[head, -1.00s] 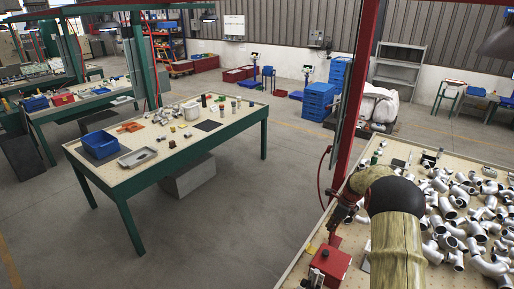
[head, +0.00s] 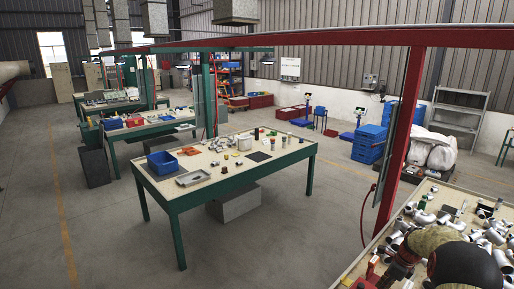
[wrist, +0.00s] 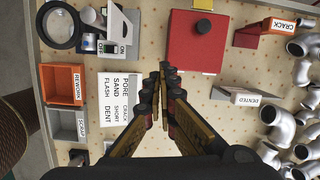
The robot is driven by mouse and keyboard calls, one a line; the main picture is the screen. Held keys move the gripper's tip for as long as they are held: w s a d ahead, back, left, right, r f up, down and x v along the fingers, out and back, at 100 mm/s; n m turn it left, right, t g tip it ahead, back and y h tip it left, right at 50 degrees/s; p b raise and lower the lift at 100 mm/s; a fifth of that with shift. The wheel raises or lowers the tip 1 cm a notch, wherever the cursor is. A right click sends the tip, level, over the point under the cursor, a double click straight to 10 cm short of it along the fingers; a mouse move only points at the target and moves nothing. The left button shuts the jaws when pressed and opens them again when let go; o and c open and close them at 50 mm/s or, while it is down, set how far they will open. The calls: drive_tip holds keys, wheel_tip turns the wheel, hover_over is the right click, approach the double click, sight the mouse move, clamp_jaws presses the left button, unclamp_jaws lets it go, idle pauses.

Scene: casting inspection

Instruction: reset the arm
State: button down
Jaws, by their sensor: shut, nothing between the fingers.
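My arm shows at the lower right of the head view, over the right-hand table (head: 352,272). My gripper (wrist: 163,68) points down over a pegboard-like table top in the wrist view. Its fingertips are together with nothing between them. Below and around it lie a red box (wrist: 196,42) with a dark knob, a white card (wrist: 120,98) printed with defect words, an orange REWORK bin (wrist: 62,84) and a grey SCRAP bin (wrist: 66,122). In the head view the fingertips cannot be made out.
Silver pipe fittings (wrist: 286,122) crowd the right side of the table. CRACK (wrist: 282,24) and DENTED (wrist: 246,97) signs stand near them. A ring magnifier (wrist: 60,26) and a switch box (wrist: 118,32) are at upper left. A red post (head: 402,125) rises beside the table. Open floor (head: 290,225) lies left of it.

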drive_tip(key=s+a+f+n+g, duration=0.2)
drive_tip(key=s+a+n, duration=0.1)
drive_tip(key=s+n, duration=0.5)
drive_tip(key=s+a+r+n+h+b, duration=0.1)
drive_tip(key=s+a+r+n+b, duration=0.5)
drive_tip(key=s+a+r+n, duration=0.65)
drive_tip(key=s+a+r+n+t+b, duration=0.1)
drive_tip(key=s+a+n+t+b, duration=0.1)
drive_tip(key=s+a+b, duration=0.4)
drive_tip(key=s+a+r+n+t+b, duration=0.1)
drive_tip(key=s+a+n+t+b, duration=0.2)
drive_tip(key=s, duration=1)
drive_tip(key=a+b, duration=0.3)
drive_tip(key=a, duration=0.2)
drive_tip(key=shift+s+r+n+t+h, duration=0.15)
drive_tip(key=shift+r+n+t+h, duration=0.15)
drive_tip(key=shift+n+h, duration=0.1)
